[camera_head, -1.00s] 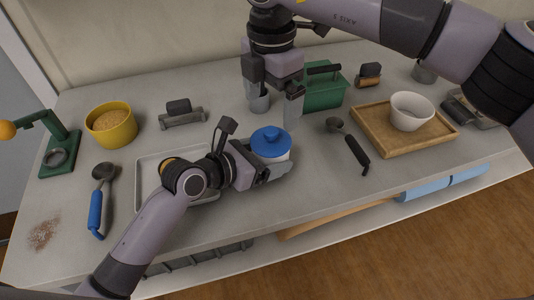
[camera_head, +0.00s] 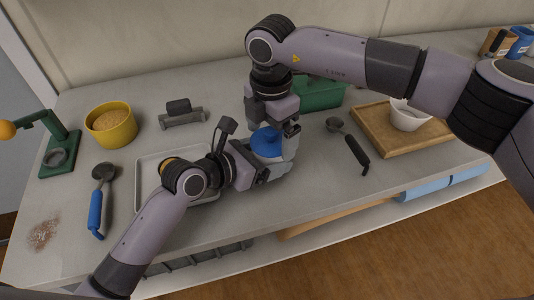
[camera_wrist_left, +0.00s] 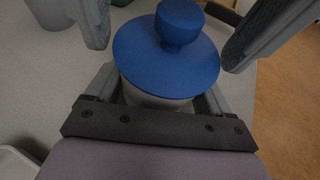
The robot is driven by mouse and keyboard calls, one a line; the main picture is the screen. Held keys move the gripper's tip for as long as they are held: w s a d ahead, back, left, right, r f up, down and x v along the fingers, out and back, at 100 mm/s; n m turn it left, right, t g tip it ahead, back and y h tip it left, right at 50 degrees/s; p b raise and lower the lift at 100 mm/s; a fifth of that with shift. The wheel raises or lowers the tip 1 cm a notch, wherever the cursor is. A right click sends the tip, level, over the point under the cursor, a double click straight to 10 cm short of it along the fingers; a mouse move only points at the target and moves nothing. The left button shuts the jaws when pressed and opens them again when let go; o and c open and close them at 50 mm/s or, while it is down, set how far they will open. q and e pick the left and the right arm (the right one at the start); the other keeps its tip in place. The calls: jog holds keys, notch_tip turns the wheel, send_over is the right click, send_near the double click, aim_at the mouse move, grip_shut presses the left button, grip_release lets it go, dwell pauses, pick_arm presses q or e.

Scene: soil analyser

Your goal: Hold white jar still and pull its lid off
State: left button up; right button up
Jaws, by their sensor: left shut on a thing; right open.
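The white jar (camera_wrist_left: 158,98) stands upright on the table with its blue lid (camera_head: 266,142) on top; the lid has a round knob. My left gripper (camera_head: 276,172) is shut around the jar's body, below the lid. In the left wrist view the lid (camera_wrist_left: 165,62) covers most of the jar. My right gripper (camera_head: 270,138) is above the jar, pointing down, open, with its fingers on either side of the lid. The right fingers also show at the top of the left wrist view, apart from the lid's rim.
A grey tray (camera_head: 146,171) lies partly under my left arm. A black-handled scoop (camera_head: 350,146) and a wooden tray (camera_head: 430,142) with a white bowl (camera_head: 408,118) are to the right. A green box (camera_head: 322,98) is behind. The table's front edge is close to the jar.

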pick_arm(q)
jog(key=shift+s+f, duration=0.15)
jog(key=shift+f, duration=0.3)
pick_arm(e)
jog(key=c, duration=0.9)
jog(key=shift+r, duration=2.5)
jog(key=shift+d, duration=0.1)
jog(key=w+d+r, duration=0.4)
jog(key=w+d, duration=0.1)
jog(key=shift+w+d, duration=0.2)
jog(key=shift+d, duration=0.2)
